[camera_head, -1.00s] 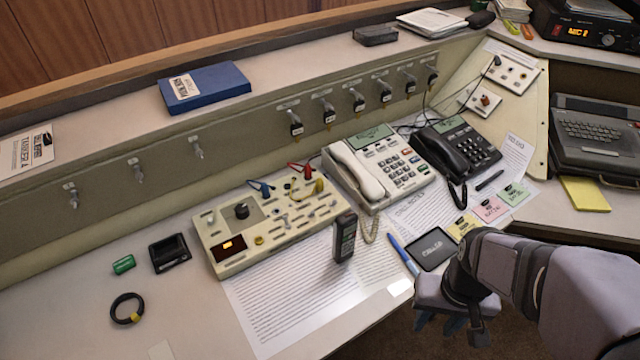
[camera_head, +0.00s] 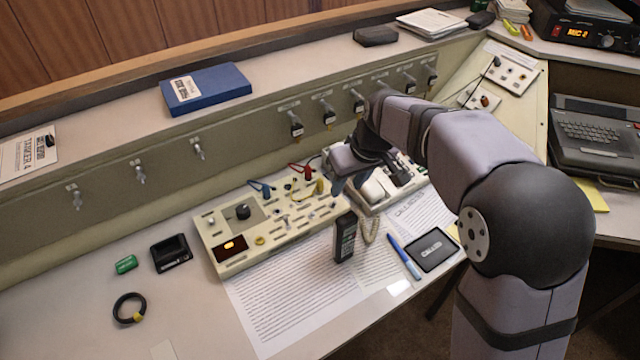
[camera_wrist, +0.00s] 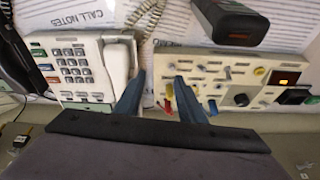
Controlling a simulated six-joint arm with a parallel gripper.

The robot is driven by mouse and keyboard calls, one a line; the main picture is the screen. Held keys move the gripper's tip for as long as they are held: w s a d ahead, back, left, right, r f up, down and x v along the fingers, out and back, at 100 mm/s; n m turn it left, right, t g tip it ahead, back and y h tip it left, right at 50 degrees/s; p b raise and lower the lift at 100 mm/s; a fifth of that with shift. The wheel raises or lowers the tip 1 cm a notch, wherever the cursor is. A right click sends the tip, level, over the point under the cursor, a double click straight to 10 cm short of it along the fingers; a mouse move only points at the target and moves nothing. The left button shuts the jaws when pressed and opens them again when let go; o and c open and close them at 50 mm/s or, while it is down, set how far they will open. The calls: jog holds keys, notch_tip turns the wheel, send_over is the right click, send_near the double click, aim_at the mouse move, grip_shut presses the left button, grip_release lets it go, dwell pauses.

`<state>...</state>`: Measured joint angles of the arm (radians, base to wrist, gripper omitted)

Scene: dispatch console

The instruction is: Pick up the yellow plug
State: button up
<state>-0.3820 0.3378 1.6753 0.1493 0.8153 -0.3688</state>
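The yellow plug (camera_head: 320,187) stands at the right end of the cream switch panel (camera_head: 232,266) in the head view. In the wrist view the yellow plug (camera_wrist: 169,91) shows between the fingers, nearer the right one. My gripper (camera_head: 350,187) is just right of the plug in the head view, over the gap between the panel and the white phone. In the wrist view my gripper (camera_wrist: 160,77) has its two blue-grey fingers apart with nothing held. A red plug (camera_head: 301,169) and a blue plug (camera_head: 262,188) are beside the yellow one on the panel.
The white phone (camera_head: 366,204) is partly hidden under my gripper. A dark upright handset (camera_head: 344,238) stands in front of the panel. The desk at left is fairly clear around a black cable ring (camera_head: 117,311).

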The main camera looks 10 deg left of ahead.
jog(key=r+n, duration=0.1)
jog(key=r, duration=0.1)
send_over(321, 179)
jog(key=s+d, duration=0.2)
jog(key=s, duration=0.1)
jog(key=shift+y, duration=0.4)
jog(key=shift+w+p+x, duration=0.15)
jog(key=shift+w+x, duration=0.05)
jog(key=shift+x, duration=1.1)
jog(key=shift+w+p+x, duration=0.15)
jog(key=shift+x, duration=1.1)
jog(key=shift+w+p+x, duration=0.15)
jog(key=shift+w+x, duration=0.05)
jog(key=shift+x, duration=1.1)
jog(key=shift+r, duration=0.15)
grip_shut()
